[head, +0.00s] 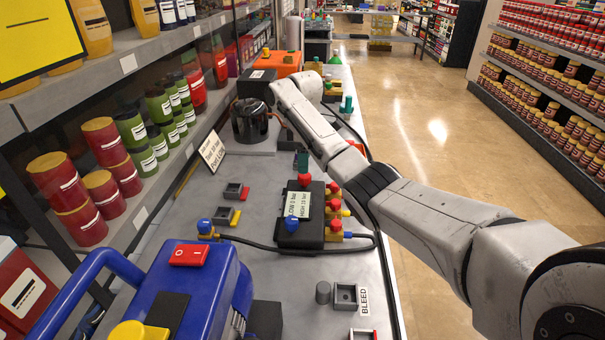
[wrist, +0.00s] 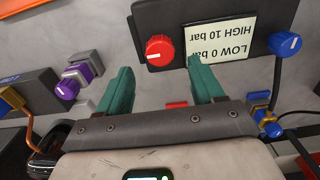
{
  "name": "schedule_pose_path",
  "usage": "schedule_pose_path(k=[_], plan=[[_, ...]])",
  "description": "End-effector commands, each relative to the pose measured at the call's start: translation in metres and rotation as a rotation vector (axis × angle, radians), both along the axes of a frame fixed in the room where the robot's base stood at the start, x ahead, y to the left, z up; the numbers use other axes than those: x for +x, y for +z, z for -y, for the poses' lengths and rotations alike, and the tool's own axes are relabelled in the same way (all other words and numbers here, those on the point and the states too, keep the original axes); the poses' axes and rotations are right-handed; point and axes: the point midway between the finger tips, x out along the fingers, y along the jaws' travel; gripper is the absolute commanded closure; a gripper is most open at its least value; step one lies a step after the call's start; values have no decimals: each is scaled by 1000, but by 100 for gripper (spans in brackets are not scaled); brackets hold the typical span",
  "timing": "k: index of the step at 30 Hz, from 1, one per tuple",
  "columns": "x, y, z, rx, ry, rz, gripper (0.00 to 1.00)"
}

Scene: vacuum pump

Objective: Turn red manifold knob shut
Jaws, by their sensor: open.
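The manifold is a dark block (head: 322,232) with a white label reading LOW 0 bar, HIGH 10 bar; the label is upside down in the wrist view. A round red knob (head: 304,181) sits at its far end, and a blue knob (head: 292,225) at its near end. In the wrist view the red knob (wrist: 160,48), with a white pointer line, lies just beyond and between my gripper's green fingertips (wrist: 160,68). The fingers are apart with nothing between them and do not appear to touch the knob. In the head view my gripper (head: 302,158) is mostly hidden behind the arm.
Brass valves with red knobs (head: 333,205) line the manifold's right side, with a dark hose looping past. A blue pump (head: 205,285) with a red switch stands at the front left. A purple-knobbed fitting (wrist: 68,89) is left of my fingers. Shelves border the bench's left side.

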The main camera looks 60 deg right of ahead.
Motion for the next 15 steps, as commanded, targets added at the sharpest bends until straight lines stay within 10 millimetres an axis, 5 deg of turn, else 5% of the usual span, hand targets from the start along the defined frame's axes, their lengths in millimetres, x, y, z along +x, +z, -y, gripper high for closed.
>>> schedule_pose_path(k=[6,15], plan=[[-1,-35,0,1,-1,-2,33],[0,-54,0,-1,0,1,33]])
